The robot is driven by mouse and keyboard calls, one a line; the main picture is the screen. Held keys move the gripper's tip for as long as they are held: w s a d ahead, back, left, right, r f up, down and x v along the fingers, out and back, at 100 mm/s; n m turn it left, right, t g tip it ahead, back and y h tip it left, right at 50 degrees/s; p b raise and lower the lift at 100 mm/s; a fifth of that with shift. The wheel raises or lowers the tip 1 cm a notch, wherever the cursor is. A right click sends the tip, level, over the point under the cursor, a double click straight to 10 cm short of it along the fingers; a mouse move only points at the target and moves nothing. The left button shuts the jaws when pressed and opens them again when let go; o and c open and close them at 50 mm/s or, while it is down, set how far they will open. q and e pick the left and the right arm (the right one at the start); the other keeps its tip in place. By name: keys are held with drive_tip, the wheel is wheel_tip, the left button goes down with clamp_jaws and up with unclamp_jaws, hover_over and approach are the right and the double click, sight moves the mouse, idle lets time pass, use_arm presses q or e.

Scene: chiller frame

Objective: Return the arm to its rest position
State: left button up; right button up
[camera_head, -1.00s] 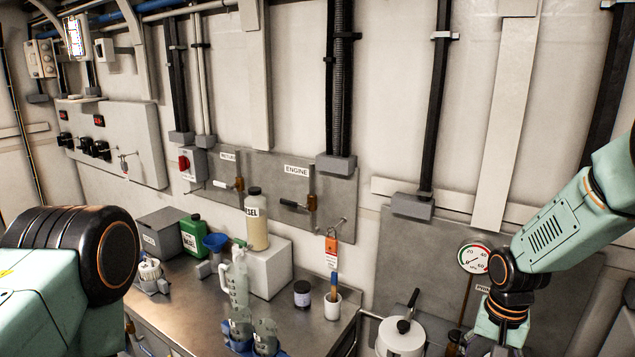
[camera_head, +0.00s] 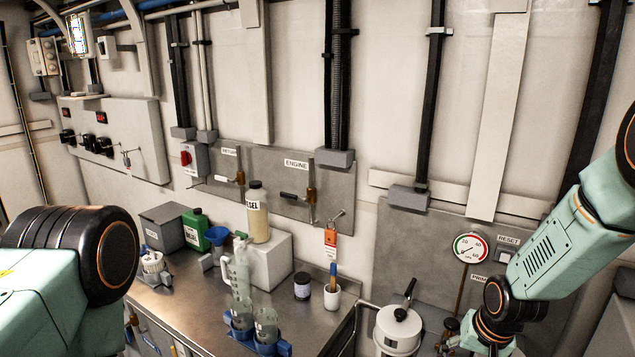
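My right arm (camera_head: 570,240) comes in from the right. It bends at a black and orange joint (camera_head: 500,297) in front of the lower right panel, and its wrist runs down to the bottom edge. My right gripper's fingers are out of frame. My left arm (camera_head: 50,285) fills the lower left corner with a large black joint (camera_head: 110,255). My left gripper is not in view.
A steel bench (camera_head: 190,300) carries a measuring jug (camera_head: 239,280), a diesel bottle (camera_head: 257,215), a green can (camera_head: 195,230) and a brush cup (camera_head: 332,297). A white filter housing (camera_head: 398,330) and a gauge (camera_head: 470,247) stand near my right arm. Wall valves (camera_head: 311,195) are behind.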

drive_tip(key=s+a+f+n+g+b, duration=0.1)
drive_tip(key=s+a+f+b, duration=0.2)
drive_tip(key=s+f+b, duration=0.9)
drive_tip(key=s+a+f+n+g+b, duration=0.2)
drive_tip(key=s+f+b, duration=0.9)
drive_tip(key=s+f, duration=1.2)
drive_tip(key=shift+a+f+n+h+b, duration=0.3)
drive_tip(key=shift+a+f+b, duration=0.1)
drive_tip(key=shift+a, duration=0.1)
